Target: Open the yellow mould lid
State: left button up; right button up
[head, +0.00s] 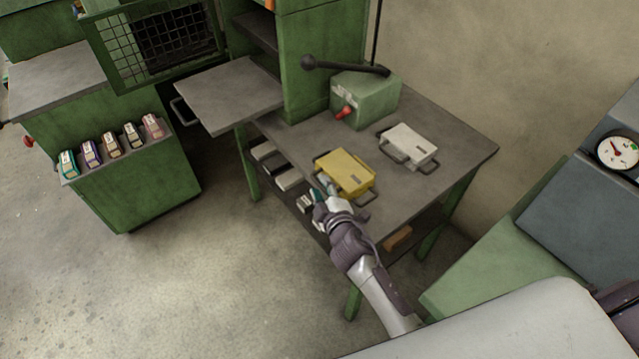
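The yellow mould (346,172) lies on the grey-topped green table, and its lid looks shut. A dark handle (364,198) sticks out at its front right corner. My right gripper (324,186) is at the front left corner of the mould, by the handle on that side. The fingers are small and partly hide that handle, so I cannot tell whether they are open, shut or touching it. My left gripper is not in view.
A white mould (409,143) lies right of the yellow one. A green lever press (365,97) with a red knob stands behind. The table top (455,147) is bare at the right. A grey platform (228,95) juts out at the left. More moulds (287,179) lie on the shelf below.

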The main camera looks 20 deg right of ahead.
jog(key=shift+x, duration=0.85)
jog(key=shift+c, duration=0.3)
grip_shut()
